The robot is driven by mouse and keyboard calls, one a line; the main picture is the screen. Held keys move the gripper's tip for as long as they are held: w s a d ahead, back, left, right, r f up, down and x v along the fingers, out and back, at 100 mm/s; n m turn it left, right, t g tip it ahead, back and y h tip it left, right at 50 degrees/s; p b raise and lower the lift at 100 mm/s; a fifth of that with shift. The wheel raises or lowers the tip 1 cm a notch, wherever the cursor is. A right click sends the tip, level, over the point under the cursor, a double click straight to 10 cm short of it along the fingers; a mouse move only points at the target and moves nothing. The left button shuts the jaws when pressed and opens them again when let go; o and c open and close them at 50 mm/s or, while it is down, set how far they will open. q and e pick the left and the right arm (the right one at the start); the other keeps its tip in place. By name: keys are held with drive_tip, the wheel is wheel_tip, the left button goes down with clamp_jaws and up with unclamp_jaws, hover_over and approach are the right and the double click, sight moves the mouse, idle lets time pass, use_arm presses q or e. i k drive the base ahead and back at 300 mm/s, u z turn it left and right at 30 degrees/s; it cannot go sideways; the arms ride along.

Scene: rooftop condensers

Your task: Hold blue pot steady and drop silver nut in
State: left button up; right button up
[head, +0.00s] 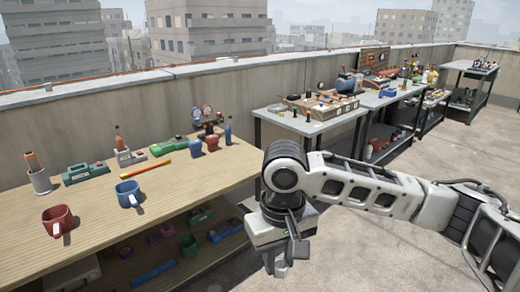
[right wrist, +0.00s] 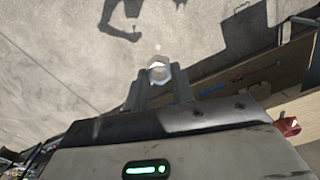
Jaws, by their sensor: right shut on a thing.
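My right gripper (head: 280,268) is off the bench's right end, over the concrete floor, clear of the pot. In the right wrist view my right gripper (right wrist: 163,82) is shut on the silver nut (right wrist: 158,72), which sits between the fingertips. My left gripper is in neither view.
A red pot (head: 58,220) stands left of the blue pot. An orange pencil-like stick (head: 147,168), a green tool (head: 168,146) and small red and blue items lie behind. A lower shelf holds more items. A grey table (head: 305,122) stands farther back. Open floor lies at right.

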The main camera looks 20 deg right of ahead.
sight(131, 199)
drive_tip(key=z, duration=0.35)
drive_tip(key=i, duration=1.15)
drive_tip(key=u, duration=0.55)
drive_tip(key=i, duration=0.6)
drive_tip(key=u, duration=0.35)
